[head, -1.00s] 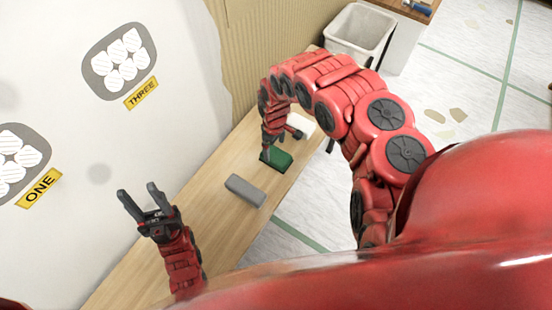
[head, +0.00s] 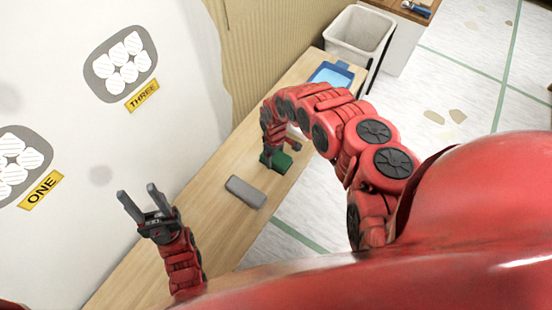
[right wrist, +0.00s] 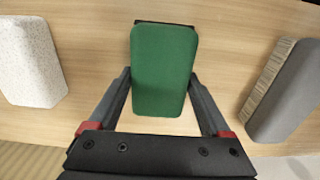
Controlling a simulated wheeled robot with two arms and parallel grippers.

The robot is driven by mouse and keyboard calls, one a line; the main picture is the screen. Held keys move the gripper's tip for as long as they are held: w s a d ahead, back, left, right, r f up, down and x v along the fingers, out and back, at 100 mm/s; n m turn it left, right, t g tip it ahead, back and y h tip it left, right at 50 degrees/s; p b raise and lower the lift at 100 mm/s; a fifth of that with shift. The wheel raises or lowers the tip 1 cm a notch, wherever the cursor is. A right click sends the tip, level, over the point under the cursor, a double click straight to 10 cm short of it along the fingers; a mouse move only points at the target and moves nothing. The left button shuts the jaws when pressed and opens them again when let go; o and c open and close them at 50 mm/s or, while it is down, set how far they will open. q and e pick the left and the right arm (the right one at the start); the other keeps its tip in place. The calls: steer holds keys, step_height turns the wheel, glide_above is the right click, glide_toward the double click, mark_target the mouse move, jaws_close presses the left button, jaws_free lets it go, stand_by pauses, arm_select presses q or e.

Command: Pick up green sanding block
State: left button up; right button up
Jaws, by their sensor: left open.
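The green sanding block (head: 279,162) is at the lower end of my right arm, over the wooden bench, in the head view. In the right wrist view the green block (right wrist: 163,70) lies between the two fingers. My right gripper (right wrist: 160,76) is shut on it, with the fingertips against its two long sides. The block hides part of the tips, and I cannot tell how far it is off the bench. My left gripper (head: 139,199) is open and empty beside the wall, left of the bench.
A grey block (head: 246,191) lies on the bench (head: 208,207); it also shows in the right wrist view (right wrist: 287,90). A speckled white block (right wrist: 30,62) lies on the other side. A blue tray (head: 332,72) and a white bin (head: 357,35) are at the far end.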

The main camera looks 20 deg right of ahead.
steer(key=c, duration=0.9)
steer(key=shift+w+r, duration=0.1)
steer(key=shift+r, duration=0.4)
step_height(320, 180, up, 9)
steer(key=shift+r+p, duration=0.1)
steer(key=shift+p, duration=0.55)
